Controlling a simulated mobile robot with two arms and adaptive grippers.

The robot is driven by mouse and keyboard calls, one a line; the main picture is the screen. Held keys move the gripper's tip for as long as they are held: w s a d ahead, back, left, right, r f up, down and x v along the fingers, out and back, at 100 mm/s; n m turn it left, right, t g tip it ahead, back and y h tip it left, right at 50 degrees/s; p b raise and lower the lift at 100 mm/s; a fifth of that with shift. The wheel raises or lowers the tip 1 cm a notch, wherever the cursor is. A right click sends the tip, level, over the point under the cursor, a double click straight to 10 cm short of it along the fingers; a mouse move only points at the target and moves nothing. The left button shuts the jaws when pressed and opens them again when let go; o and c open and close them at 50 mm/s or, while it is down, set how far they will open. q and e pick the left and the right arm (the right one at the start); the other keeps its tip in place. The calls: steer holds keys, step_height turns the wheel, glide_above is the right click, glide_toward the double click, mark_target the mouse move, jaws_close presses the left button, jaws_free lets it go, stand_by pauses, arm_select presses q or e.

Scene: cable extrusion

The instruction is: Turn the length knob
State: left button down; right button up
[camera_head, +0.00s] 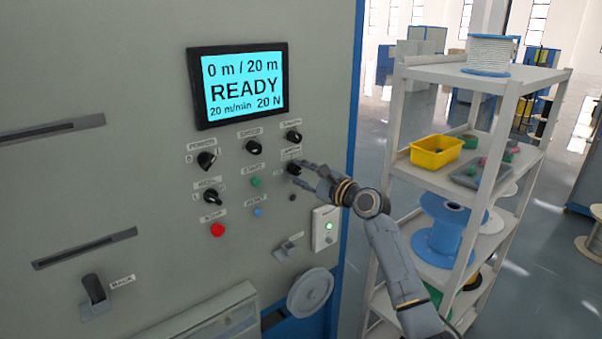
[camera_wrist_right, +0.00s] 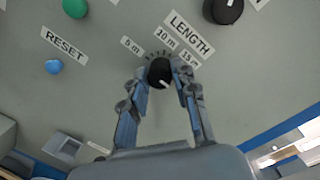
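The length knob (camera_wrist_right: 159,72) is a black round knob with a white mark pointing to the lower right in the right wrist view. It sits below the LENGTH label, with 5 m, 10 m and 15 m marks around it. In the head view the length knob (camera_head: 293,169) is on the panel's right side, partly covered by a finger. My right gripper (camera_wrist_right: 161,70) has one fingertip on each side of the knob, seemingly touching it; it also shows in the head view (camera_head: 306,175). The display (camera_head: 240,85) reads "0 m / 20 m READY". My left gripper is out of view.
Other black knobs (camera_head: 254,147), a green start button (camera_head: 255,182), a blue reset button (camera_head: 257,212) and a red stop button (camera_head: 217,230) are close by. A white shelf (camera_head: 470,75) with spools and a yellow bin (camera_head: 436,151) stands right of the machine.

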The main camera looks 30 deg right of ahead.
jaws_close()
